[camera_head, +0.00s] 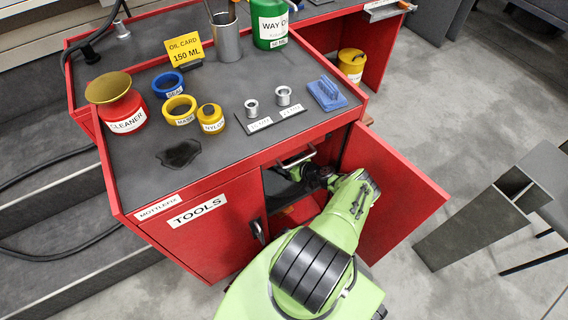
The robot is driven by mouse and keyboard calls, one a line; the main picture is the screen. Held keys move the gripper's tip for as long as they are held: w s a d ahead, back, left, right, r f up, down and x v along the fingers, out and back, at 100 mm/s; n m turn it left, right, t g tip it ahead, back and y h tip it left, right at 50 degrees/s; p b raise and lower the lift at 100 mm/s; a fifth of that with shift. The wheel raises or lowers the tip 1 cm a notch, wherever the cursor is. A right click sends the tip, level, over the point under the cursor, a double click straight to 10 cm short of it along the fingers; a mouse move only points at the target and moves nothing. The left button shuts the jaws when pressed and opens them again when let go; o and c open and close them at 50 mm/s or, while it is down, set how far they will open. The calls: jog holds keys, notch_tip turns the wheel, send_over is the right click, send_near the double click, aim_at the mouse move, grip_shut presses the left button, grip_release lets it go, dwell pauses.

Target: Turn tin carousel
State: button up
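I cannot make out the tin carousel for certain. My green arm reaches into the open right compartment of the red tool cabinet (225,240). My gripper (312,178) is a small dark shape inside the opening, below the worktop's front edge. Its fingers are too dark and too hidden to tell whether they are open or shut, or touch anything. Dark shapes (280,188) lie left of it in the compartment. A pale metal bar (296,158) shows at the top of the opening. The compartment's depth is hidden by the worktop and my arm.
The red cabinet door (395,185) stands open to the right of my arm. A grey metal stand (475,225) is at the right; bare floor lies between.

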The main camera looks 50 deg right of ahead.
jog(key=shift+w, duration=0.15)
grip_shut()
jog(key=shift+a+m+h+p, duration=0.2)
jog(key=shift+m+h+p, duration=0.4)
jog(key=shift+h, duration=0.4)
jog(key=shift+a+m+g+h+p, duration=0.15)
jog(key=shift+m+h+p, duration=0.2)
jog(key=shift+m+h, duration=0.35)
jog(key=shift+a+m+g+h+p, duration=0.15)
jog(key=shift+m+h+p, duration=0.15)
jog(key=shift+m+h, duration=0.35)
jog(key=shift+w+a+m+g+h, duration=0.15)
jog(key=shift+m+g+h, duration=0.35)
jog(key=shift+m+h, duration=0.65)
jog(key=shift+w+a+m+g+h, duration=0.15)
jog(key=shift+m+g+h, duration=0.35)
jog(key=shift+m+h, duration=0.55)
jog(key=shift+m+g+h, duration=0.3)
jog(key=shift+m+h, duration=0.05)
jog(key=shift+h, duration=0.1)
